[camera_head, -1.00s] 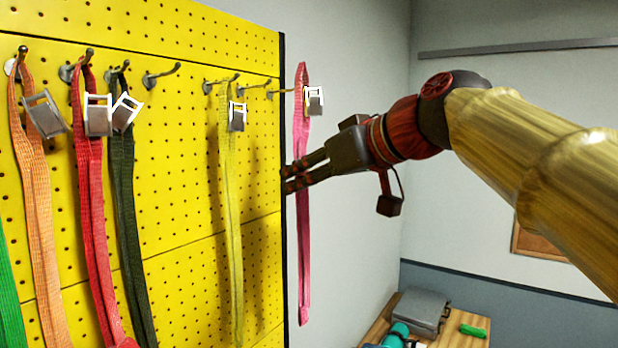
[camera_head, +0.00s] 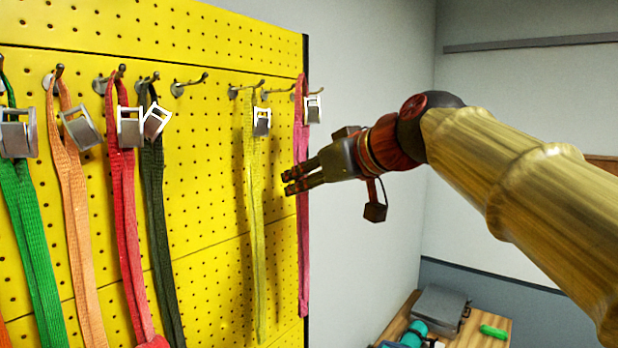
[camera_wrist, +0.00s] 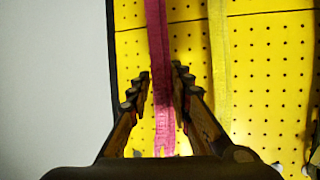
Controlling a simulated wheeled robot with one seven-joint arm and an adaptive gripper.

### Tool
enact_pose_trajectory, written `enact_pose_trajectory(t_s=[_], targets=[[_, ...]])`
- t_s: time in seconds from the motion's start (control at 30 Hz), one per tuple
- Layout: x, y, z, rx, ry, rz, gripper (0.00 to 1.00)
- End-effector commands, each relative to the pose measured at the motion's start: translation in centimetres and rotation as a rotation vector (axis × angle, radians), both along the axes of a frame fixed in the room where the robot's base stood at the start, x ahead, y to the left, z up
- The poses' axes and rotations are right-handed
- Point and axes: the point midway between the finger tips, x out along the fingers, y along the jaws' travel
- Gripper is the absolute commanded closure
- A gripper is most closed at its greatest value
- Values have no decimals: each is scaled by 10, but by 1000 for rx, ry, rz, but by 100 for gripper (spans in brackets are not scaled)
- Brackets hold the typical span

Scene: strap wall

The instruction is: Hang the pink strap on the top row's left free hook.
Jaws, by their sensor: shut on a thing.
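The pink strap (camera_head: 303,235) hangs long and upright at the board's right edge, its silver buckle (camera_head: 314,108) near its top. My gripper (camera_head: 290,181) is shut on it around mid-length, fingers pointing left. In the wrist view the strap (camera_wrist: 160,60) runs between the two fingers (camera_wrist: 161,78). The strap's top is close to the rightmost hook (camera_head: 278,91); I cannot tell whether they touch. The left free hook (camera_head: 190,84) of the top row is bare, between the dark green strap (camera_head: 158,220) and the yellow strap (camera_head: 256,220).
The yellow pegboard (camera_head: 210,140) also holds a red strap (camera_head: 125,210), an orange strap (camera_head: 72,200) and a green strap (camera_head: 25,220). The yellow strap hangs just left of my gripper. A wooden table (camera_head: 490,335) with a grey case (camera_head: 440,307) stands lower right.

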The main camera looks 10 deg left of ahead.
Motion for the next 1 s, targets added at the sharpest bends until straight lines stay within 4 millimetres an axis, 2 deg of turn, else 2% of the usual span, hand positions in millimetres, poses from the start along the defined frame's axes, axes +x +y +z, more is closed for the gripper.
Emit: enact_pose_trajectory(t_s=[0.57, 1.0], targets=[[15, 28, -2, -1, 2, 2, 100], [22, 37, -17, 0, 1, 1, 100]])
